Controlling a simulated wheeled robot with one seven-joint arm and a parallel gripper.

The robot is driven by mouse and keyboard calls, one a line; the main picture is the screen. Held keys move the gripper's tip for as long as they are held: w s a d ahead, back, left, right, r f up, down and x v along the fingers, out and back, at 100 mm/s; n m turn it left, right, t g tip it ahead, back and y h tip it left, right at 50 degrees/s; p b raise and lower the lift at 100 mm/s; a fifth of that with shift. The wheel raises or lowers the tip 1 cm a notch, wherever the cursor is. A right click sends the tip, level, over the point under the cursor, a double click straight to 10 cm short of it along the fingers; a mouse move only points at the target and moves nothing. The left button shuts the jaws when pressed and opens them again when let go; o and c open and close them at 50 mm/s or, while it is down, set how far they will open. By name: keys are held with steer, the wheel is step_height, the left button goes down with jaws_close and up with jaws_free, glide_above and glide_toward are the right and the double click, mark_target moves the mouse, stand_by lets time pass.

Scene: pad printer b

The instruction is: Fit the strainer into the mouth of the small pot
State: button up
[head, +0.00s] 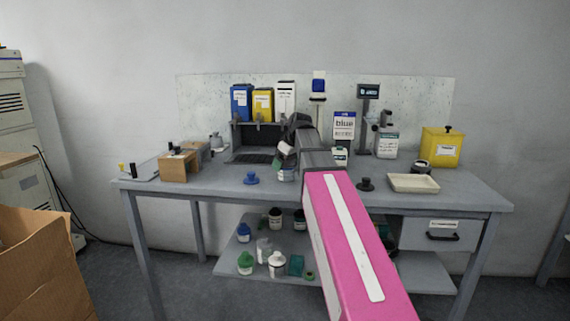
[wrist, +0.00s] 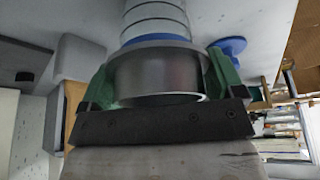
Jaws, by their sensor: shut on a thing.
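My gripper (wrist: 160,85) has its two green fingers shut on the sides of a wide grey ring, which looks like the strainer (wrist: 155,72). Just beyond the ring, in the wrist view, is a narrower pale cylinder with bands (wrist: 155,18). I cannot tell whether it is the small pot or part of the strainer. In the head view, my gripper is over the left-middle of the bench, and a small pale labelled pot (head: 286,175) shows right below it. My arm hides part of this spot, so contact between strainer and pot cannot be made out.
A blue knobbed lid (head: 251,178) lies left of the pot on the bench (head: 230,194). A dark knobbed piece (head: 366,184) and a cream tray (head: 414,183) are to the right. Tins and a blue-labelled box (head: 343,128) stand behind.

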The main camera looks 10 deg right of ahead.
steer(key=shift+f, duration=0.1)
stand_by(0.8)
steer(key=o, duration=0.7)
steer(key=shift+r, duration=1.05)
steer(key=v, duration=1)
steer(key=shift+d+r, duration=0.1)
steer(key=shift+r, duration=0.3)
